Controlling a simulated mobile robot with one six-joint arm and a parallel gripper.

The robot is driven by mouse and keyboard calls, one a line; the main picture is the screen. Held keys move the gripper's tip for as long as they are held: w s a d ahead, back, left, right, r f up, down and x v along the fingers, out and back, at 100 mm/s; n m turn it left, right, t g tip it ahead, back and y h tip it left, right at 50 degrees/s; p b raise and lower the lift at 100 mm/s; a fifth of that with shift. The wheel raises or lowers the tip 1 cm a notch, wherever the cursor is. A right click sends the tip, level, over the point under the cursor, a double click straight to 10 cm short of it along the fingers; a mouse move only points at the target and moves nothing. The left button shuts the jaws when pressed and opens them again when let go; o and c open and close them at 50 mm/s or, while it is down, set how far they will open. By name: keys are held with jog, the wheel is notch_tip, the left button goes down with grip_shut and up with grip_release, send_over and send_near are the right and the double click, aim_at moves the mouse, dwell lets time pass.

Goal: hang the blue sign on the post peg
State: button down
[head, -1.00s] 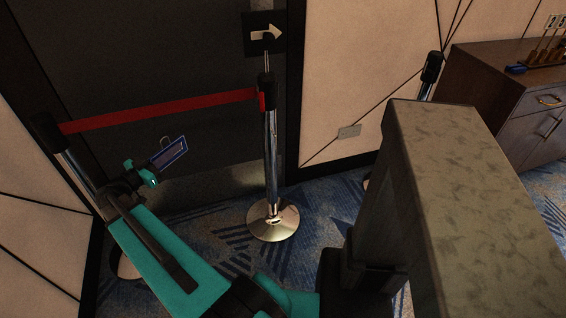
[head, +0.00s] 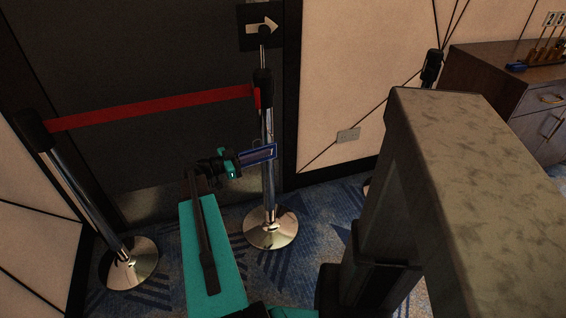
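The blue sign (head: 262,154) is a small flat plate with a blue rim and a darker face. My gripper (head: 238,162) is shut on its left end and holds it out to the right, above the floor. In the picture the sign's right end overlaps the chrome shaft of the middle post (head: 267,185); I cannot tell whether they touch. This post has a black head, and a dark sign with a white arrow (head: 262,25) stands above it. I cannot make out a separate peg on the post.
A red belt (head: 150,107) runs from the middle post to the left post (head: 85,195). A dark door (head: 130,50) is behind. A third post (head: 432,68) and a wooden cabinet (head: 490,95) are at right. Blue patterned carpet (head: 320,225) is open around the middle post's base.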

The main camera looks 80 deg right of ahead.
jog(key=s+f+m+g+y+b, duration=0.1)
jog(key=s+f+y, duration=0.1)
jog(key=s, duration=0.5)
jog(key=shift+s+d+m, duration=0.3)
jog(key=shift+s+d, duration=0.1)
jog(key=shift+w+d+f, duration=0.1)
jog(key=shift+d, duration=0.15)
jog(key=shift+w+d+f+p, duration=0.1)
jog(key=shift+w+d+p, duration=0.3)
jog(key=shift+d+p, duration=0.4)
jog(key=shift+w+d+p, duration=0.4)
jog(key=shift+d+p, duration=0.45)
jog(key=shift+w+d+f+p, duration=0.1)
jog(key=shift+w+d+p, duration=0.3)
jog(key=shift+d+p, duration=0.4)
jog(key=shift+b, duration=1.55)
jog(key=shift+w+d+b, duration=0.4)
jog(key=shift+d+b, duration=0.25)
jog(key=shift+d, duration=0.1)
jog(key=shift+w+d+b, duration=0.35)
jog(key=shift+d+b, duration=0.3)
jog(key=shift+d, duration=0.1)
dwell(1.2)
